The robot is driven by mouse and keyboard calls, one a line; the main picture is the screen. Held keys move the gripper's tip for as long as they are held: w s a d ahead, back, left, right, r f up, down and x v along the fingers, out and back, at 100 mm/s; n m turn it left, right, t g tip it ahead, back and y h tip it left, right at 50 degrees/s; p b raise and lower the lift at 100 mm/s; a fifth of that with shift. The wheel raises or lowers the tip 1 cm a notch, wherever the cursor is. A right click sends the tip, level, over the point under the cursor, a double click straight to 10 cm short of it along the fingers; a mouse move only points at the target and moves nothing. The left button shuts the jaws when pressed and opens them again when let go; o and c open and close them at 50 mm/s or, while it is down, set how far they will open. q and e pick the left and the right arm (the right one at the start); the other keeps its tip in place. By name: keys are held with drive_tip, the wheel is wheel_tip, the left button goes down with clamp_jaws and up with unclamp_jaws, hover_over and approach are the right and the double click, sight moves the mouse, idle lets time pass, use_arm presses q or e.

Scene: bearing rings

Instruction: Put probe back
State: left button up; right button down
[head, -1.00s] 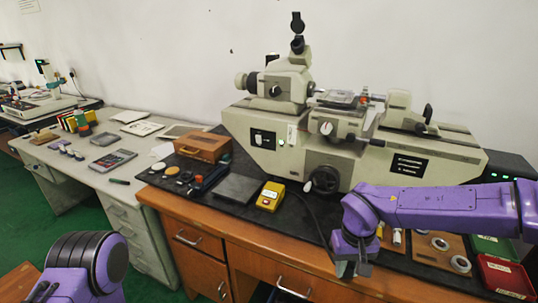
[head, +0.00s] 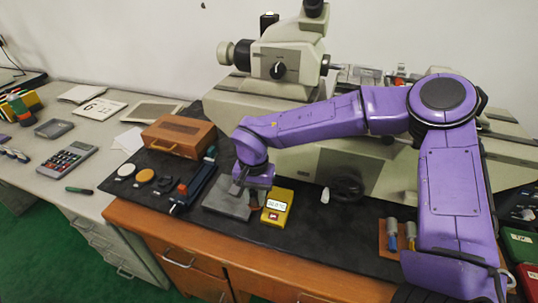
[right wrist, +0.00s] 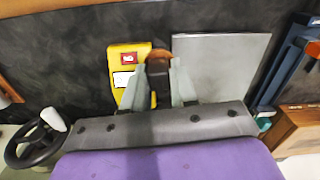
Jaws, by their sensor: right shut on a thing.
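My right gripper (head: 255,198) points down beside the yellow meter (head: 277,208), over the right edge of the flat grey plate (head: 222,198). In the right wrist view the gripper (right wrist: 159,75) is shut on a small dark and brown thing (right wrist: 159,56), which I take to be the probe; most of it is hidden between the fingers. The yellow meter (right wrist: 124,62) lies just left of the fingers there, and the grey plate (right wrist: 222,65) just right. I cannot tell whether the held thing touches the black mat. My left gripper is out of view.
A brown wooden box (head: 180,136), a blue tool (head: 196,184) and several small discs (head: 145,176) lie left on the black mat (head: 160,205). The large measuring machine (head: 280,65) stands behind, its handwheel (head: 347,189) right of the meter.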

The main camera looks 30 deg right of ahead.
drive_tip(key=d+r+m+p, duration=0.3)
drive_tip(key=d+r+m, duration=0.1)
drive_tip(key=m, duration=0.8)
use_arm(q)
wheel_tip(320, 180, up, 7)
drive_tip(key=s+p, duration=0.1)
drive_tip(key=p, duration=0.2)
use_arm(e)
drive_tip(key=m+b, duration=0.1)
drive_tip(key=m, duration=1.2)
approach(282, 193)
wheel_tip(282, 193, down, 4)
drive_tip(key=b, duration=0.4)
drive_tip(key=shift+f, duration=0.15)
drive_tip(key=shift+f+b, duration=0.5)
drive_tip(key=shift+f, duration=0.1)
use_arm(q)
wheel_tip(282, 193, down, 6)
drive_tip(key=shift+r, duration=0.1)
use_arm(e)
drive_tip(key=shift+w, duration=0.1)
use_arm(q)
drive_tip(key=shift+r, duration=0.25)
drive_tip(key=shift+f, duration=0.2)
use_arm(e)
drive_tip(key=shift+f, duration=0.35)
drive_tip(key=c, duration=0.8)
unclamp_jaws()
